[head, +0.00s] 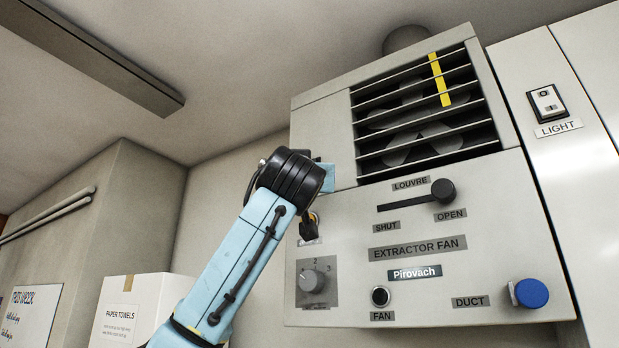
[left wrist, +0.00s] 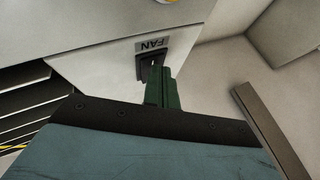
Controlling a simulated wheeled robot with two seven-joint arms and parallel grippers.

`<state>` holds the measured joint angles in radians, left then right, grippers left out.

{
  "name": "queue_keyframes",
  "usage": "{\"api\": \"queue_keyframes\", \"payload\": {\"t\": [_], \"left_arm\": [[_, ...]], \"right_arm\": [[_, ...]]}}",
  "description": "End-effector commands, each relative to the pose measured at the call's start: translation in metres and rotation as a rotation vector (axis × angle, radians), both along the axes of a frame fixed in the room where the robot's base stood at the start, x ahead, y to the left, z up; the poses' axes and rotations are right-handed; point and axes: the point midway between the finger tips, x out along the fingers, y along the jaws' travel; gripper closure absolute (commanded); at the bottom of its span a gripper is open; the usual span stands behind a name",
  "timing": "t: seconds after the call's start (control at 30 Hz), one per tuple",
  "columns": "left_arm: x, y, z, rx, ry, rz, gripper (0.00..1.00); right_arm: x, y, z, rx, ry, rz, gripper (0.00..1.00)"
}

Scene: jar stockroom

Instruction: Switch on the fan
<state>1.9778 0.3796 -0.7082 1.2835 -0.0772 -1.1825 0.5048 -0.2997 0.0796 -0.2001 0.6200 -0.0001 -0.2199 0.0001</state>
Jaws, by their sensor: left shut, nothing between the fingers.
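The extractor fan unit (head: 420,220) is a pale grey wall panel with a slatted louvre at the top. In the left wrist view a black switch (left wrist: 141,66) sits beside a grey FAN label (left wrist: 152,44), which appears upside down. My left gripper (left wrist: 160,72) has green fingers, shut and empty, with the tips right at this switch and covering part of it. I cannot tell whether they touch it. In the head view my left wrist hides that part of the panel. A round black button (head: 380,296) sits above another FAN label (head: 382,316). My right gripper is not in view.
The panel also carries a louvre lever (head: 442,191) at the OPEN end, a numbered rotary knob (head: 312,281) and a blue DUCT knob (head: 531,293). A light switch (head: 546,103) is at the right. A paper towels box (head: 130,305) stands lower left.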

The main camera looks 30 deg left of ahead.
Motion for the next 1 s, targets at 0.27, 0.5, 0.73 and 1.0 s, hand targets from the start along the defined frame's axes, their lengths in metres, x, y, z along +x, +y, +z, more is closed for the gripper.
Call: {"api": "queue_keyframes", "payload": {"t": [0.27,0.5,0.73,1.0], "left_arm": [[-0.004,0.0,0.0,-0.001,0.0,0.0,1.0],[-0.015,0.001,0.001,-0.001,0.0,0.0,1.0],[-0.017,0.001,0.002,-0.001,0.0,0.0,1.0],[-0.029,0.002,0.003,-0.001,-0.003,0.0,1.0]], "right_arm": [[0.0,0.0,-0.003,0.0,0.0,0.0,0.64],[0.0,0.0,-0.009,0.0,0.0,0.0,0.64],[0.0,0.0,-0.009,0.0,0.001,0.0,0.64],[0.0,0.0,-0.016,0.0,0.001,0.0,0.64]]}}
